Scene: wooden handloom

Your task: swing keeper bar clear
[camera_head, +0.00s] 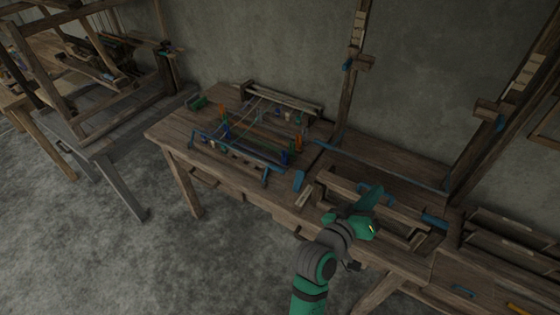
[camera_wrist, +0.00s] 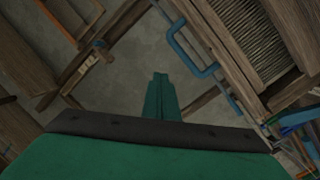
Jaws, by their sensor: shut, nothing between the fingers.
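My gripper (camera_head: 371,196) is green and reaches over the wooden loom frame (camera_head: 345,180) on the right part of the bench. In the wrist view its fingers (camera_wrist: 160,82) are together and hold nothing. A blue bar with bent ends (camera_wrist: 192,48) lies to the right of the fingertips in the wrist view, against a wooden beam, apart from the fingers. I cannot tell for sure which part is the keeper bar. In the head view a blue piece (camera_head: 435,221) sits right of my gripper, and another blue piece (camera_head: 299,181) lies to its left.
A small loom model with coloured pegs (camera_head: 255,125) stands on the bench at left. Upright wooden posts (camera_head: 352,85) rise behind my gripper. A ribbed panel (camera_wrist: 232,38) shows at upper right in the wrist view. A larger wooden frame (camera_head: 90,95) stands far left; the floor is clear.

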